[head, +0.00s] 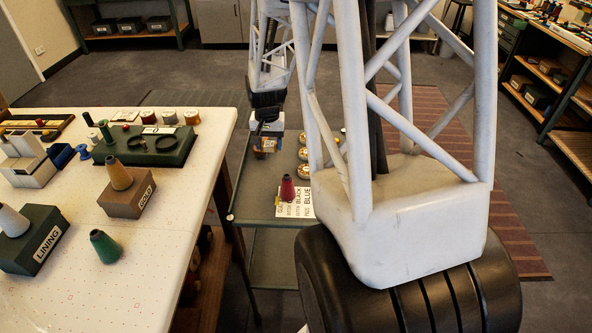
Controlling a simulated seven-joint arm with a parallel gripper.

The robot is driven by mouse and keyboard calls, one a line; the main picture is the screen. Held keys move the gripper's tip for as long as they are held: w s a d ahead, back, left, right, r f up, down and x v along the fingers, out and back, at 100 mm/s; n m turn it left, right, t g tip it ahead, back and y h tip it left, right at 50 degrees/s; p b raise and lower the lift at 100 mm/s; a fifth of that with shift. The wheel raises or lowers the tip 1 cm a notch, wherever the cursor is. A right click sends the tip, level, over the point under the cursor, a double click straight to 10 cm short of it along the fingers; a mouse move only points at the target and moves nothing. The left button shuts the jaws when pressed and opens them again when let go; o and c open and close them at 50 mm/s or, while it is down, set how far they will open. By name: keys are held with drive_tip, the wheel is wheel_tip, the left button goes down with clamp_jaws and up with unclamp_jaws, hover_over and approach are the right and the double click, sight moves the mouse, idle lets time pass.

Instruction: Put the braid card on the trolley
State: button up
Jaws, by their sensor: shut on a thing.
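My gripper (266,135) is at the far end of my arm, over the far left part of the trolley (247,207). It is shut on a small orange-brown thing, which looks like the braid card (269,146), though it is small and partly hidden by the fingers. I cannot tell whether the card touches the trolley top or hangs just above it. The trolley has a dark grey-green top and stands right of the white table. My arm hides much of its right side.
On the trolley are a red cone (287,189), a white lettered sheet (294,208) and several gold-topped round things (303,154). The white table (130,262) at left holds cones, labelled blocks, spools and a green tray (150,149). The trolley's front left top is bare.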

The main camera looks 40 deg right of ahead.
drive_tip(key=shift+f, duration=0.1)
hover_over(271, 173)
drive_tip(key=shift+f, duration=3)
drive_tip(key=shift+f, duration=1.9)
drive_tip(key=shift+s+f, duration=0.1)
drive_tip(key=shift+f, duration=0.05)
drive_tip(key=o, duration=0.9)
wheel_tip(271, 173, up, 12)
drive_tip(key=shift+r, duration=0.2)
